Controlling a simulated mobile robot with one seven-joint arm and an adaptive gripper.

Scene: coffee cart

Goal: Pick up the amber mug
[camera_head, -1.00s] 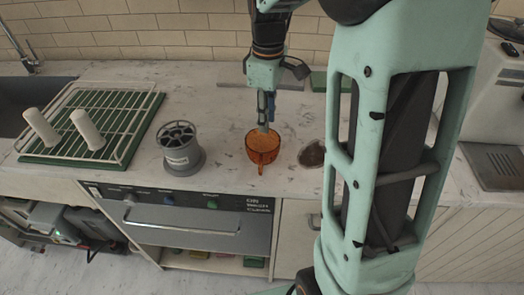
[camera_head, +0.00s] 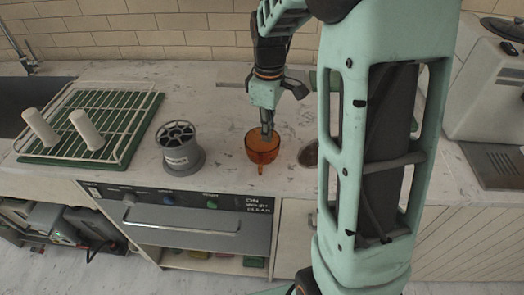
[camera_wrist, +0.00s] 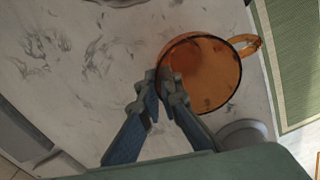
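The amber mug (camera_head: 262,149) is a see-through orange cup standing upright on the marble counter, with its handle toward the front. In the wrist view the mug (camera_wrist: 212,78) shows from above, its handle at the upper right. My gripper (camera_head: 267,131) points down at the mug's rim. In the wrist view the two fingertips of my gripper (camera_wrist: 160,88) are close together at the mug's left wall, one outside and one over the inside. They look shut on the wall, and the mug still rests on the counter. The contact itself is partly hidden.
A grey cylindrical holder (camera_head: 181,148) stands left of the mug. A wire rack on a green tray (camera_head: 147,118) with two white cylinders is further left. A dark round item (camera_head: 309,153) lies just right of the mug, partly behind my arm. A tiled wall is behind.

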